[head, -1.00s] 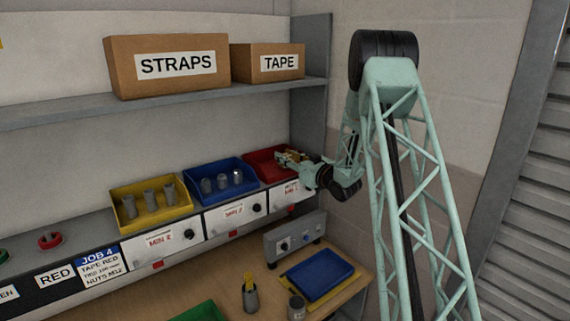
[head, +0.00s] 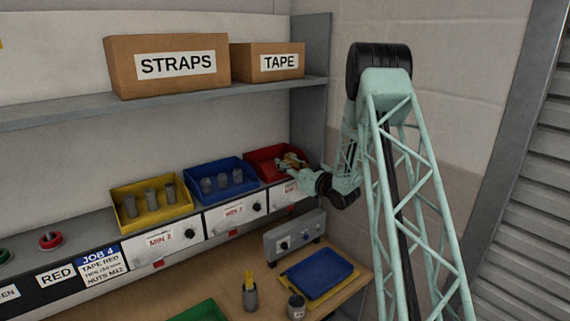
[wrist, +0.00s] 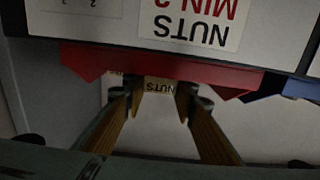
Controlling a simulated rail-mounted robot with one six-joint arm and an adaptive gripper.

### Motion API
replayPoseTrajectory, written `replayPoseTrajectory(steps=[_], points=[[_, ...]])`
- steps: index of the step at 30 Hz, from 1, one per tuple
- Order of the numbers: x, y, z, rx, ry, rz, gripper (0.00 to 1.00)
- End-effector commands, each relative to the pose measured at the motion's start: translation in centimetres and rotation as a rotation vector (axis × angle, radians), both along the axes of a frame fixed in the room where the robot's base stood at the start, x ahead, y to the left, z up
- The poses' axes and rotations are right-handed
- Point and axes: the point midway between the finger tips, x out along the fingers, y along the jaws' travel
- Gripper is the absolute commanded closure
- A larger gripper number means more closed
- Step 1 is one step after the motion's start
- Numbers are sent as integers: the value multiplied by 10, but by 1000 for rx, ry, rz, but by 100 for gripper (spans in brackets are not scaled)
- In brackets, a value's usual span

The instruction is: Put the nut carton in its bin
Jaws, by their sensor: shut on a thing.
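The red bin (head: 262,165) stands at the right end of the bin row, and its red edge (wrist: 160,66) crosses the upside-down wrist view. My gripper (head: 296,163) reaches into or over the right side of this bin from the right. In the wrist view, my gripper (wrist: 158,92) is shut on the tan nut carton (wrist: 158,85), whose NUTS label is partly visible between the fingertips. The bin edge hides part of the carton. I cannot tell whether the carton touches the bin floor.
A blue bin (head: 196,186) and a yellow bin (head: 126,212), each holding grey parts, stand left of the red bin. The shelf above carries STRAPS (head: 120,68) and TAPE (head: 240,65) cartons. A blue tray (head: 318,275) lies on the bench below.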

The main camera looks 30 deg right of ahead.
Motion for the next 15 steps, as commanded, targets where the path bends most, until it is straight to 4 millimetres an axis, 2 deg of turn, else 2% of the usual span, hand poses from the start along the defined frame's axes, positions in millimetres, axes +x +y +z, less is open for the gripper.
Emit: replayPoseTrajectory(steps=[1,2,6,15], points=[[0,0,-1,0,-1,0,90],[0,0,-1,0,0,0,72],[0,0,0,0,0,0,61],[0,0,0,0,0,0,61]])
